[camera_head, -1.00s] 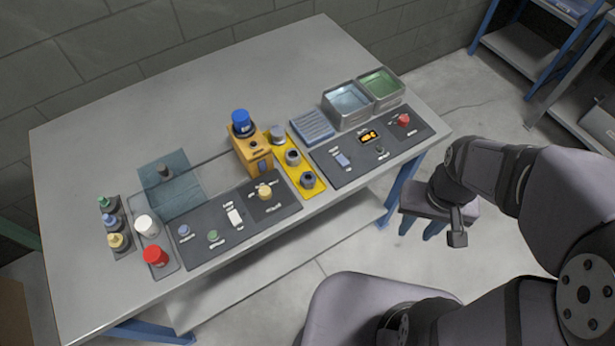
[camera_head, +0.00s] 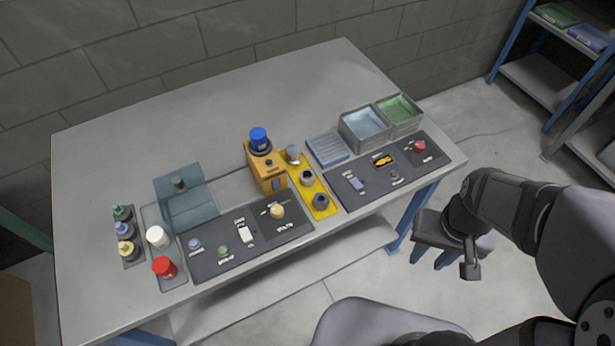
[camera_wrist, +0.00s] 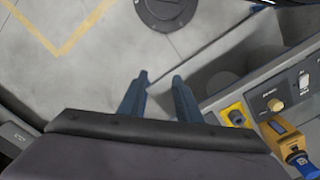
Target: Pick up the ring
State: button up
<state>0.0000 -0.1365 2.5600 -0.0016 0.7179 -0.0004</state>
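A yellow plate (camera_head: 323,212) on the table holds a few dark, round, hollow-topped pieces. One ring-like piece (camera_head: 307,177) sits mid-plate and another (camera_head: 321,200) sits nearer the front edge; I cannot tell which is the ring. The yellow plate also shows at the right of the wrist view (camera_wrist: 230,107), with a dark round piece on it. My gripper (camera_head: 471,270) hangs off the table's right side, well apart from the plate. In the wrist view its two fingers (camera_wrist: 157,82) stand apart with nothing between them.
An orange block with a blue cap (camera_head: 265,165) stands left of the plate. Dark panels with small parts flank it. Metal bins (camera_head: 365,140) stand at the back right. Red and white caps sit at the left. The table's rear is clear.

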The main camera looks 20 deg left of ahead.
jog(key=o, duration=0.6)
jog(key=n+t+b, duration=0.1)
jog(key=n+b, duration=0.1)
jog(key=n, duration=0.3)
send_near(307, 173)
jog(key=shift+s+d+f+y, duration=0.2)
jog(key=shift+s+d+y, duration=0.1)
jog(key=shift+s+d, duration=0.55)
jog(key=shift+w+f+p, duration=0.1)
jog(key=shift+f+p, duration=0.45)
jog(key=shift+f, duration=0.5)
jog(key=shift+m, duration=0.3)
jog(key=shift+w+a+f+p, duration=0.1)
jog(key=shift+a+f+p, duration=0.2)
jog(key=shift+f, duration=0.55)
jog(key=shift+w+a+f+p, duration=0.1)
jog(key=shift+f+p, duration=0.35)
jog(key=shift+f, duration=0.4)
jog(key=shift+w+a+f+p, duration=0.15)
jog(key=shift+f+p, duration=0.2)
jog(key=shift+f, duration=0.5)
